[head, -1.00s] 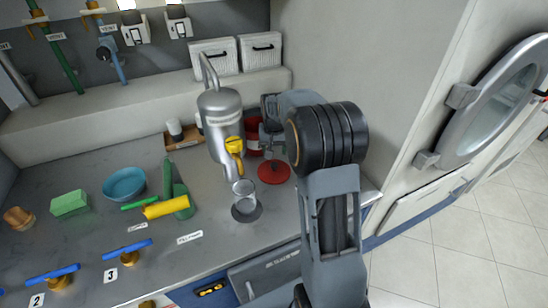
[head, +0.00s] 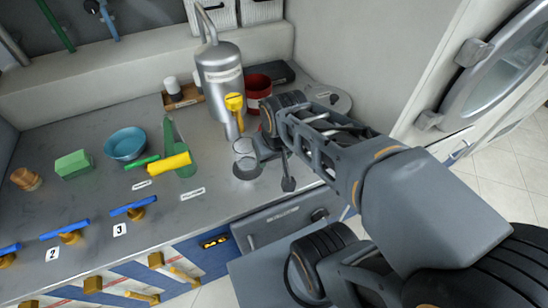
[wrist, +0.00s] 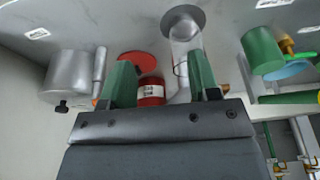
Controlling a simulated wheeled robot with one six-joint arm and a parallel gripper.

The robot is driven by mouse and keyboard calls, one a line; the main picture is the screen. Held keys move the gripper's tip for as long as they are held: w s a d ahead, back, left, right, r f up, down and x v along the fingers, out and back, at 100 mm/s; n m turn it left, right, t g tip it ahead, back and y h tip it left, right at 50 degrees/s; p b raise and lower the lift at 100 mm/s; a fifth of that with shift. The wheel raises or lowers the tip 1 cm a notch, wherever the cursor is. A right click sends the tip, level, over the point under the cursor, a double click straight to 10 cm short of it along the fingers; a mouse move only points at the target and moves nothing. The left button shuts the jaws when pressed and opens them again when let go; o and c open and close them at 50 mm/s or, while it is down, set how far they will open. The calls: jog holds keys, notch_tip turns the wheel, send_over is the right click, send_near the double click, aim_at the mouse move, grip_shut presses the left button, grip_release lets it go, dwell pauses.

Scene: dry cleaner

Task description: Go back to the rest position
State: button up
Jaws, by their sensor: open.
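My gripper is open in the wrist view (wrist: 160,78), with its two green fingers apart and nothing held between them. In the head view, the end of my arm is above the counter's right part, beside the silver dispenser (head: 220,75) with its yellow tap (head: 234,102). The fingertips are hard to make out there.
A green bottle (head: 168,132), yellow roll (head: 169,163), blue bowl (head: 125,143) and green sponge (head: 73,164) are on the counter's left. Blue-handled valves (head: 134,207) line its front edge. A round-windowed machine door (head: 500,75) is at right. Free floor (head: 500,170) lies at right.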

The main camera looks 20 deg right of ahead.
jog(key=shift+s+a+f, duration=0.15)
jog(key=shift+s+f, duration=0.1)
jog(key=shift+s, duration=0.25)
notch_tip(320, 180, up, 6)
jog(key=p, duration=0.5)
jog(key=shift+t, duration=0.3)
